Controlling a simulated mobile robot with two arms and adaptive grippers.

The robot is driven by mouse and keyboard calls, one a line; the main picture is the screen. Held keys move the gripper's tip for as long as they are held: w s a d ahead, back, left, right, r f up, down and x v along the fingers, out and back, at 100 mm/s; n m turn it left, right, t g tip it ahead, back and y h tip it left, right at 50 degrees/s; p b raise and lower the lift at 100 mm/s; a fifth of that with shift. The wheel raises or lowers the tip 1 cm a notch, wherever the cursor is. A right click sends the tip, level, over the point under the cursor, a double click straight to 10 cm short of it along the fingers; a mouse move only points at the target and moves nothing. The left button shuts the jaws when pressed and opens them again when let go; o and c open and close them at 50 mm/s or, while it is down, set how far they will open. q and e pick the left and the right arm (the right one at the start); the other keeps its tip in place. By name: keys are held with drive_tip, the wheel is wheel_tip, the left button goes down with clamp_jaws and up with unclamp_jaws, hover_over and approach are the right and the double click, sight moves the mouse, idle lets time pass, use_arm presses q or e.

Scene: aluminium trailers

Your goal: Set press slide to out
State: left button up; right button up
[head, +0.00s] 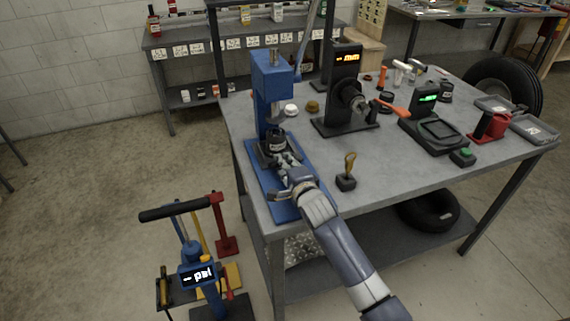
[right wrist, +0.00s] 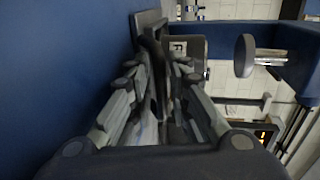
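The blue press (head: 270,85) stands upright on a long blue base (head: 283,210) at the left side of the workbench. A dark slide with a pale label (head: 277,146) sits under its head. My right gripper (head: 284,164) reaches in at the front of this slide, low over the base. In the right wrist view, my right gripper's fingers (right wrist: 158,85) converge around or beside a dark plate-like part. I cannot tell whether they grip it. A blue press surface (right wrist: 60,60) fills the left of that view. My left gripper is not in view.
A small lever box (head: 346,182) stands just right of my right forearm. A black gauge stand (head: 343,85) and a scale with a green display (head: 432,130) stand farther right. A floor pump (head: 200,275) is left of the workbench (head: 400,172).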

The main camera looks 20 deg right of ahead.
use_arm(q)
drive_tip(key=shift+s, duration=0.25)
use_arm(e)
drive_tip(key=c, duration=0.4)
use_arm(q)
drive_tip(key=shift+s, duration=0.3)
use_arm(e)
clamp_jaws()
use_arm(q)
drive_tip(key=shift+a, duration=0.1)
use_arm(e)
drive_tip(key=shift+s+p, duration=0.4)
drive_tip(key=shift+s, duration=0.1)
drive_tip(key=f+p+v, duration=0.1)
drive_tip(key=p+v, duration=0.1)
drive_tip(key=v, duration=0.2)
drive_tip(key=f+p+v, duration=0.1)
drive_tip(key=p+v, duration=0.2)
drive_tip(key=v, duration=0.2)
drive_tip(key=p+v, duration=0.2)
drive_tip(key=v, duration=0.2)
drive_tip(key=shift+s+f, duration=0.3)
drive_tip(key=shift+s, duration=0.35)
drive_tip(key=shift+s+p, duration=0.4)
drive_tip(key=shift+s, duration=0.2)
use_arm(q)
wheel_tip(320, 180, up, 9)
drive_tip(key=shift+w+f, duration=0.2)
use_arm(e)
drive_tip(key=shift+f, duration=0.25)
